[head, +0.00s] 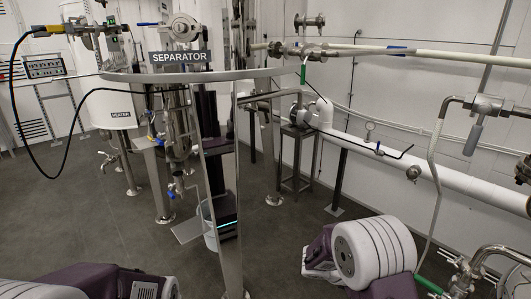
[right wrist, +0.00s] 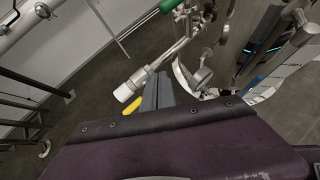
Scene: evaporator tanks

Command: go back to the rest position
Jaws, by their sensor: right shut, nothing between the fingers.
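My right gripper (right wrist: 157,92) shows in the right wrist view as two grey fingers pressed together, with nothing between them. Its tips point toward a metal pipe fitting with a white end (right wrist: 128,92), which appears just left of the fingers. I cannot tell whether they touch. Purple and white parts of my left arm show at the lower left edge, and the left gripper is out of the picture.
The separator sign (head: 181,57) hangs above steel pipework. A white heater tank (head: 108,108) stands at the left. A long white pipe (head: 440,172) runs along the right wall. A steel tube with a green sleeve (head: 428,284) is close to my right arm.

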